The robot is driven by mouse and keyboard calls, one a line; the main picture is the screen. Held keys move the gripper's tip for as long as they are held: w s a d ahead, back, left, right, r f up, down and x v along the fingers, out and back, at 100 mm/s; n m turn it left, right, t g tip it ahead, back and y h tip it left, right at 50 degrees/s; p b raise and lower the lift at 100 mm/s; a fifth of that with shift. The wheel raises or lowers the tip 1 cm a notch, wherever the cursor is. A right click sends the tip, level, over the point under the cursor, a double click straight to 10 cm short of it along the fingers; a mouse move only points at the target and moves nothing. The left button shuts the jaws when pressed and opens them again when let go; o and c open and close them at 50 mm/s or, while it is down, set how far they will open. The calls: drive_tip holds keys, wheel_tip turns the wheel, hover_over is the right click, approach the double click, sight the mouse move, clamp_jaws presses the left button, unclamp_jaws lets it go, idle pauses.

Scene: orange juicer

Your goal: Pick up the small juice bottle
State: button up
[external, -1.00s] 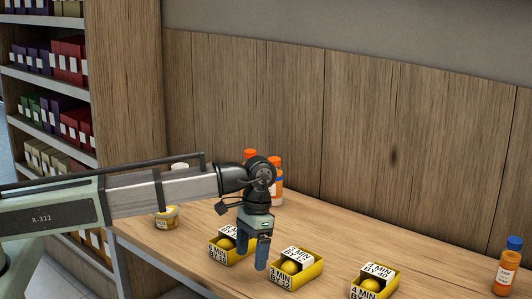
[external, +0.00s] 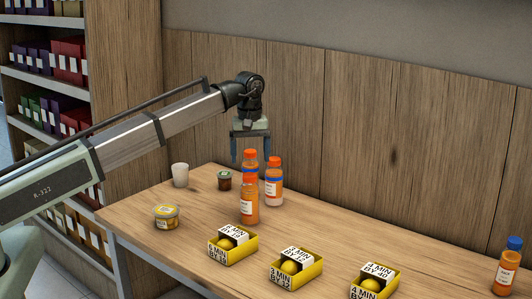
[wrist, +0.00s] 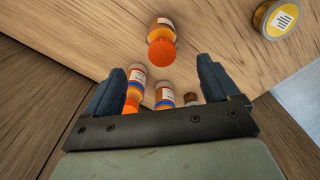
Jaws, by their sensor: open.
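Several orange juice bottles show. One with a plain orange cap (external: 249,211) stands upright at the front of a cluster, and it also shows in the wrist view (wrist: 162,28). Two bottles with orange caps and blue bands stand behind it: one at right (external: 274,190), one mostly hidden (external: 249,157). Both show between my fingers in the wrist view, left (wrist: 136,78) and right (wrist: 164,93). A blue-capped orange bottle (external: 507,268) stands at the far right. Which bottle is the small one is unclear. My gripper (external: 250,158) is open, empty and pointing down above the cluster.
A white cup (external: 180,175), a dark jar (external: 224,181) and a yellow tub (external: 166,217) stand left of the bottles. Yellow boxes (external: 232,246) (external: 296,269) (external: 375,283) line the front. A wood panel wall rises behind. The table between boxes and blue-capped bottle is clear.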

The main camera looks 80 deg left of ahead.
sight(250, 186)
wheel_tip(250, 186, down, 6)
drive_tip(key=shift+r, duration=0.15)
drive_tip(key=shift+s+a+f, duration=0.1)
drive_tip(key=shift+a+f, duration=0.05)
drive_tip(key=shift+f, duration=2.45)
drive_tip(key=c, duration=1.4)
drive_tip(key=shift+r, duration=0.1)
